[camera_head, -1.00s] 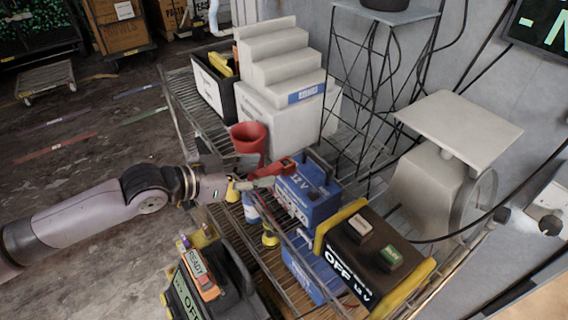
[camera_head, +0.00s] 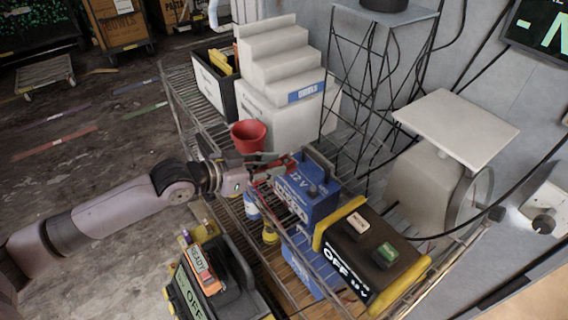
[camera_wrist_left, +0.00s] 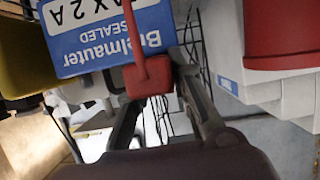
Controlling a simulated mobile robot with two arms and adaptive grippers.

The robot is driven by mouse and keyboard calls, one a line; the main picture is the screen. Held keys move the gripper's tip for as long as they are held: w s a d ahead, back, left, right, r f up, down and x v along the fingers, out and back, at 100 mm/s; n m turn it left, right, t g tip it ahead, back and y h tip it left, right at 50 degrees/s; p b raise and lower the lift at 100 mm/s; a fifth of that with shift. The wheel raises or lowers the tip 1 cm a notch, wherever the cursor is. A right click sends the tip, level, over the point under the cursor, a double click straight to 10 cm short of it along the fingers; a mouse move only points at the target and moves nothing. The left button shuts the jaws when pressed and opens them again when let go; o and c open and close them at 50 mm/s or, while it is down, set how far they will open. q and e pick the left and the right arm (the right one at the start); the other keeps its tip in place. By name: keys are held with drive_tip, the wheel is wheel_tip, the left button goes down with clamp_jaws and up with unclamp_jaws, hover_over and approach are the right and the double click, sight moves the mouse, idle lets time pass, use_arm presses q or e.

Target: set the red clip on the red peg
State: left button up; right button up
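The red clip (camera_head: 283,163) is at the upper left edge of the blue 12 V battery (camera_head: 312,200). In the left wrist view the red clip (camera_wrist_left: 148,76) sits between my fingers, in front of the blue battery (camera_wrist_left: 105,35). My left gripper (camera_head: 262,166) reaches in from the left and appears shut on the clip; its fingers (camera_wrist_left: 158,92) also show in the wrist view. I cannot make out a red peg apart from the clip, or tell whether the clip touches it. My right gripper is not in view.
A red cup (camera_head: 248,136) stands close behind the gripper. A white stepped block (camera_head: 285,65) is at the back. A black unit with yellow sides (camera_head: 365,250) is right of the battery. A scale (camera_head: 455,130) stands farther right. A black-and-orange device (camera_head: 215,275) is in front.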

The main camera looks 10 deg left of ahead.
use_arm(q)
clamp_jaws()
wheel_tip(320, 180, up, 20)
drive_tip(key=b, duration=0.2)
wheel_tip(320, 180, up, 4)
drive_tip(key=p, duration=0.5)
hover_over(270, 166)
drive_tip(key=shift+r, duration=0.1)
idle(0.8)
